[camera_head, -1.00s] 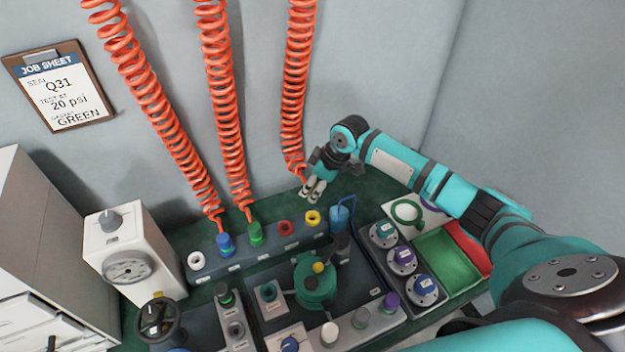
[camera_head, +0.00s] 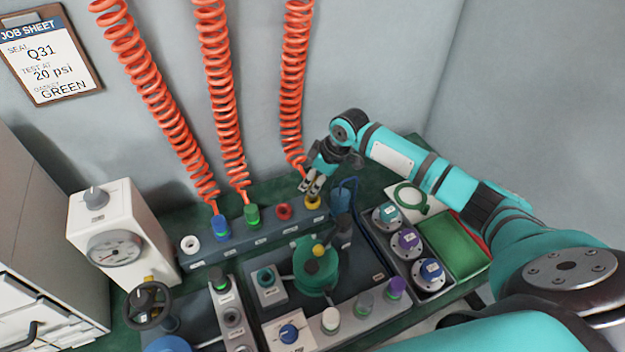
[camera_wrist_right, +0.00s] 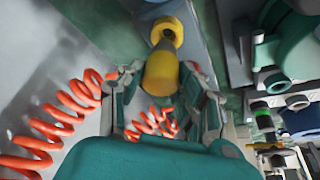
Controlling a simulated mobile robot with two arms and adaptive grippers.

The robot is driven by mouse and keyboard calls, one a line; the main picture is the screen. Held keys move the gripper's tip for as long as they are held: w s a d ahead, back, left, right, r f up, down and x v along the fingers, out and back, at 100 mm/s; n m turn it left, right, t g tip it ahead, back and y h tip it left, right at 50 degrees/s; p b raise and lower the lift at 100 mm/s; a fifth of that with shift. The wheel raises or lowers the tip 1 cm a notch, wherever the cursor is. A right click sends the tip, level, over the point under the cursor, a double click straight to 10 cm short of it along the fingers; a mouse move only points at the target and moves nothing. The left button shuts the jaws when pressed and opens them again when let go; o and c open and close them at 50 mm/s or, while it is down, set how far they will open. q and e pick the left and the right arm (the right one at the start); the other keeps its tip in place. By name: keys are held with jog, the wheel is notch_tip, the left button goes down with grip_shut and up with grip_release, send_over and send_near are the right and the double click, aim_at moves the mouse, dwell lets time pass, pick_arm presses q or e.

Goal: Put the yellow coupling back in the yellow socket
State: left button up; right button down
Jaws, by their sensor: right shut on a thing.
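The yellow coupling (camera_wrist_right: 161,74) is held between the fingers of my right gripper (camera_wrist_right: 163,88), with the coiled red hose trailing behind it. Its grey nose points at the yellow socket (camera_wrist_right: 168,30) directly ahead in the wrist view. The nose overlaps the socket's opening in the picture; I cannot tell whether it is inside. In the head view my right gripper (camera_head: 311,186) is right above the yellow socket (camera_head: 313,202), at the right end of the grey socket block. The fingers largely hide the coupling there. My left gripper is not in view.
The block also has a red socket (camera_head: 284,212), a green coupling (camera_head: 251,216), a blue coupling (camera_head: 221,227) and a white socket (camera_head: 190,246). A green pump-like fixture (camera_head: 316,268) stands in front.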

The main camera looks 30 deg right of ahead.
dwell(0.6)
jog(key=shift+p, duration=1)
jog(key=shift+f+b, duration=0.45)
jog(key=shift+f, duration=1.05)
dwell(0.6)
jog(key=c, duration=0.8)
grip_release()
jog(key=v, duration=1.2)
